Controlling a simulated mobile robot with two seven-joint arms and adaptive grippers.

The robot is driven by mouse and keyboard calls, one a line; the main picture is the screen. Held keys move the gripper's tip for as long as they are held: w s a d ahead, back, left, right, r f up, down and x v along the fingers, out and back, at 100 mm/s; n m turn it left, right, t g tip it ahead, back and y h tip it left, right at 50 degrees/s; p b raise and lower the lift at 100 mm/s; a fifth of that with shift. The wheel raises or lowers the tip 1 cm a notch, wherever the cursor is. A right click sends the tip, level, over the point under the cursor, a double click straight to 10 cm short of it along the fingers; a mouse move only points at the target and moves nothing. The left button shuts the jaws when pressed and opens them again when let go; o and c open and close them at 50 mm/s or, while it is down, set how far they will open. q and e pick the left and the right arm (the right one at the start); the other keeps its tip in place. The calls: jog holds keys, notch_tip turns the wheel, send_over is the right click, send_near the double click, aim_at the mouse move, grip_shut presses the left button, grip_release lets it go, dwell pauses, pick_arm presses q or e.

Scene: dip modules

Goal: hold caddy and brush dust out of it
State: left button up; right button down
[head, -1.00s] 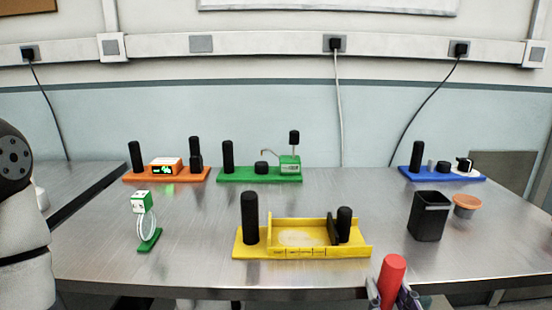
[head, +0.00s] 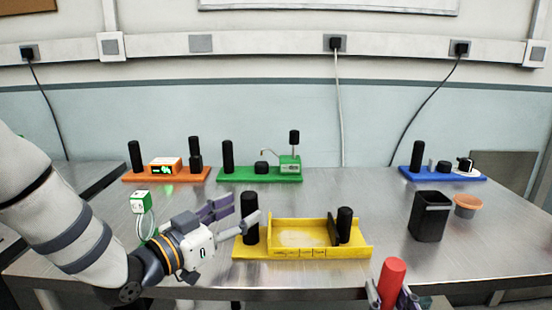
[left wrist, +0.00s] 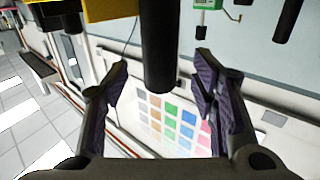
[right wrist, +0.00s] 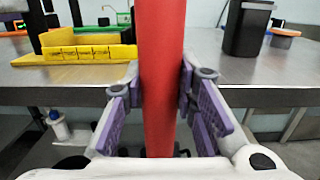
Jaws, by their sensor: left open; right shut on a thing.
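The yellow caddy (head: 302,252) stands near the table's front edge, with a black post at each end and a pale dusty patch (head: 298,237) in its shallow bin. My left gripper (head: 236,212) is open at the caddy's left black post (head: 250,228). In the left wrist view that post (left wrist: 158,45) stands between the spread fingers, with gaps on both sides. My right gripper (right wrist: 160,88) is shut on an upright red handle (right wrist: 162,60), presumably the brush's. It is at the table's front edge, right of the caddy; its bristles are not visible.
Orange (head: 135,176), green (head: 232,175) and blue (head: 412,174) modules line the back. The table's centre is clear.

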pick_arm(q)
jog(key=shift+x, duration=2)
grip_shut()
